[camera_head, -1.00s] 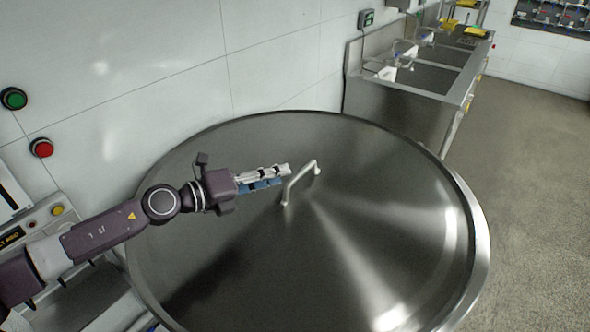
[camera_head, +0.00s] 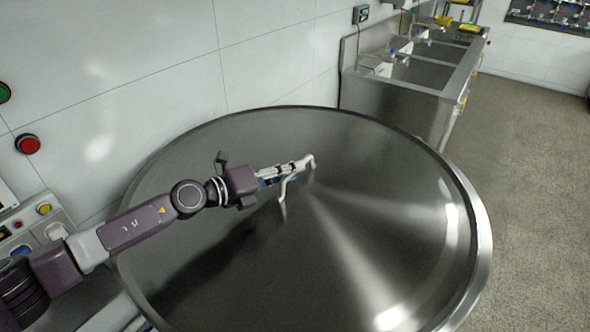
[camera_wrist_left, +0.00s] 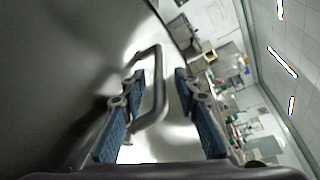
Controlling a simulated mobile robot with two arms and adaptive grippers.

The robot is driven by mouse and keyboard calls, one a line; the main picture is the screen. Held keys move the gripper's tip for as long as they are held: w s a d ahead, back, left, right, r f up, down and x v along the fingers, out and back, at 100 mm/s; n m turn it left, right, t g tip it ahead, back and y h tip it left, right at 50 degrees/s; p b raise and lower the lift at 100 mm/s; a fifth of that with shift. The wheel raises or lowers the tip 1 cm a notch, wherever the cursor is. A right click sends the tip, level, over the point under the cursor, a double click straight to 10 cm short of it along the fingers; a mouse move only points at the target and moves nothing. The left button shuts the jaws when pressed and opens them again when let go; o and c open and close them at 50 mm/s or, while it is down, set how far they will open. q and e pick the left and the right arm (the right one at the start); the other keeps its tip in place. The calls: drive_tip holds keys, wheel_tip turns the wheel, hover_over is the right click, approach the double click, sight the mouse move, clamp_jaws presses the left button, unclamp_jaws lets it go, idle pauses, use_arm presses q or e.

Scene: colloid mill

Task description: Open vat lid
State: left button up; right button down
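The vat lid (camera_head: 370,200) is a large round shiny metal disc that fills the middle of the head view. It lies flat, with a bent metal handle (camera_head: 284,190) near its centre. My left gripper (camera_head: 291,172) reaches over the lid from the left, at the handle, and hides part of it. In the left wrist view, the blue-padded fingers of this gripper (camera_wrist_left: 160,79) are apart, with the handle (camera_wrist_left: 158,93) between them. A gap shows on the right finger's side; contact on the left side is unclear. My right gripper is not in view.
A white tiled wall (camera_head: 110,60) stands close behind and left of the lid, with a red button (camera_head: 28,144). A control panel (camera_head: 30,225) is at the left edge. A metal sink counter (camera_head: 400,100) stands behind right. The floor (camera_head: 540,180) at right is clear.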

use_arm(q)
drive_tip(key=shift+x, duration=1)
clamp_jaws()
